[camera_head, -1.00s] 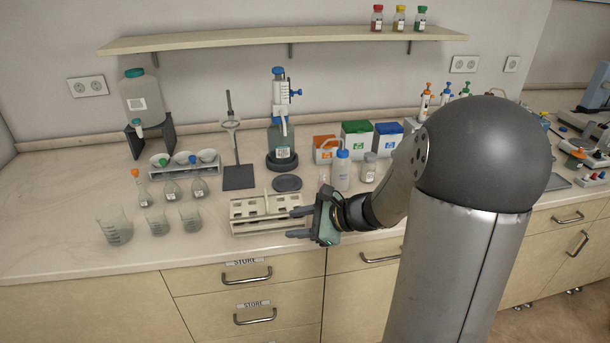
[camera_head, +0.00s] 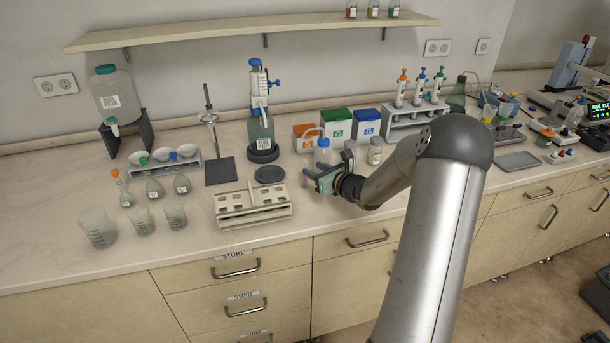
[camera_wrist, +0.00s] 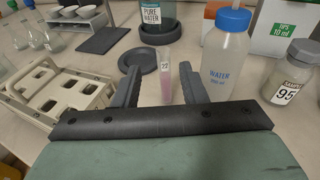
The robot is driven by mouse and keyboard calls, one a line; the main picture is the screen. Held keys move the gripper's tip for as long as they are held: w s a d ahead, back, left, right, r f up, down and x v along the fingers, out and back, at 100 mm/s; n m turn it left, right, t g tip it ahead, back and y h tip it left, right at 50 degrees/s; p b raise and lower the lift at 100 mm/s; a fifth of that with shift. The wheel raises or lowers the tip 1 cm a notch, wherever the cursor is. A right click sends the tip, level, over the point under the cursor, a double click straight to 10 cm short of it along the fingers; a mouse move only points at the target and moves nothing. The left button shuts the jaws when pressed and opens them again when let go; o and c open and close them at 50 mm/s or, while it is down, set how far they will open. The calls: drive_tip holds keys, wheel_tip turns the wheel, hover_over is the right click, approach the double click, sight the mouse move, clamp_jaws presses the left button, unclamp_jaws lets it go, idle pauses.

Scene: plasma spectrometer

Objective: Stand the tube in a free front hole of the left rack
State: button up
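The tube (camera_wrist: 165,82) is slender and clear, with pink content and a white label, and looks upright in the wrist view. It shows between the two fingers of my gripper (camera_wrist: 160,70), with gaps on both sides. The gripper is open and appears not to touch it. The tube's lower end is not clear, and in the head view I cannot make it out surely. In the head view my gripper (camera_head: 326,165) is just right of the pale rack (camera_head: 252,217). The rack, also at left in the wrist view (camera_wrist: 62,92), has several openings on top.
A water bottle (camera_wrist: 226,55) and a smaller labelled jar (camera_wrist: 293,75) stand close to the right of my gripper. A dark round plate (camera_wrist: 138,60) lies beyond. Glass flasks and beakers (camera_head: 142,223) stand left of the rack. The counter's front strip is clear.

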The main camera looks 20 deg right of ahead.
sight(306, 163)
drive_tip(key=x, duration=0.1)
drive_tip(key=p+x, duration=0.1)
drive_tip(key=x, duration=0.1)
drive_tip(key=p+x, duration=0.1)
drive_tip(key=x, duration=0.1)
drive_tip(key=shift+w+d+r, duration=0.15)
drive_tip(key=shift+w+r, duration=0.15)
drive_tip(key=shift+w, duration=0.05)
drive_tip(key=shift+w+f, duration=0.1)
drive_tip(key=shift+w, duration=0.2)
clamp_jaws()
